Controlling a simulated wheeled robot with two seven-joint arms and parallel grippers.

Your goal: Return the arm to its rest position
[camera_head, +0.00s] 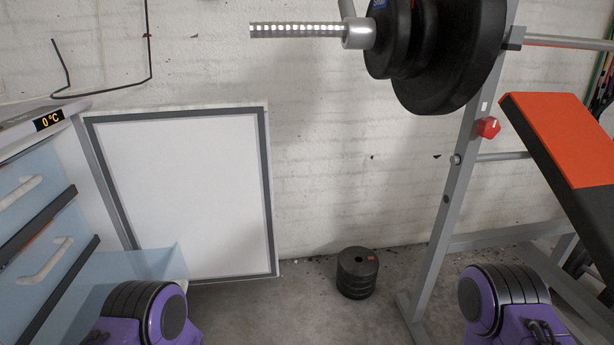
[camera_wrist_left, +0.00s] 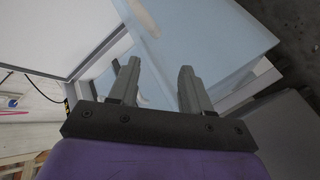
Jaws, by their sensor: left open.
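My left gripper (camera_wrist_left: 159,80) shows in the left wrist view, with its two grey fingers apart and nothing held between them. A pale blue drawer front (camera_wrist_left: 205,38) with a whitish handle lies beyond the fingers. I cannot tell how far it is from them. In the head view, a purple and dark part of my left arm (camera_head: 140,315) shows at the bottom left, in front of the drawers, and its gripper is out of the picture. A similar part of my right arm (camera_head: 510,305) shows at the bottom right, and the right gripper is out of view.
Black weight plates (camera_head: 357,272) stand on the floor. A barbell rack (camera_head: 440,220) and bench (camera_head: 560,140) occupy the right.

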